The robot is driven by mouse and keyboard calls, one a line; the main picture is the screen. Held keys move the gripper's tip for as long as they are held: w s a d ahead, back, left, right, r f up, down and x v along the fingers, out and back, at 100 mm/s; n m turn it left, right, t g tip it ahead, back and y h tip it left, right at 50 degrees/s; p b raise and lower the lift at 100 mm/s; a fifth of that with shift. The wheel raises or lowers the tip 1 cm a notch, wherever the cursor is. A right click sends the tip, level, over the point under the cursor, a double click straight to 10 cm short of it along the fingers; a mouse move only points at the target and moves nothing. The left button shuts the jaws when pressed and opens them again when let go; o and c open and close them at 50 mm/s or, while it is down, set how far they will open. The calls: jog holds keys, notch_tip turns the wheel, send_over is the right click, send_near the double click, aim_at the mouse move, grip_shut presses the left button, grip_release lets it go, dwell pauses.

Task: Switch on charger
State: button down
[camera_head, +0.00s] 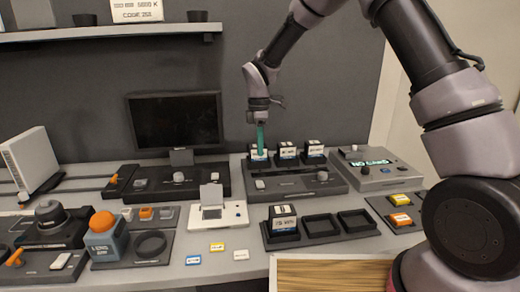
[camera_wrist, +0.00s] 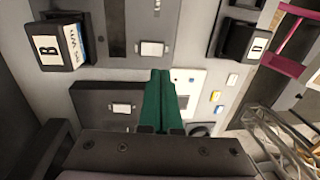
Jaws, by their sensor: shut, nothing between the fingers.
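The charger (camera_head: 295,189) is a dark box at the back middle of the bench, with three labelled batteries (camera_head: 287,150) standing in its back row. A white rocker switch (camera_head: 260,184) sits at the front left of its top; it seems to show in the wrist view (camera_wrist: 152,48) too. I cannot tell its position. My gripper (camera_head: 261,148) points down with green fingers, shut and empty, over or in front of the leftmost battery. In the wrist view the closed fingers (camera_wrist: 162,78) lie below the switch in the picture, apart from it.
A tray (camera_head: 320,239) with one battery (camera_head: 284,220) stands in front of the charger. A dark unit (camera_head: 205,172) with a monitor (camera_head: 176,120) is to its left, a grey lit-display box (camera_head: 375,178) to its right. A white device (camera_head: 212,214) sits front left.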

aim_at(261, 186)
jog(key=f, duration=0.3)
jog(key=s+f, duration=0.1)
jog(key=f, duration=0.6)
jog(key=shift+s+d+f, duration=0.15)
jog(key=shift+f, duration=0.2)
jog(key=shift+s+f, duration=0.1)
jog(key=shift+f, duration=0.1)
jog(key=shift+w+r, duration=0.3)
jog(key=shift+w, duration=0.5)
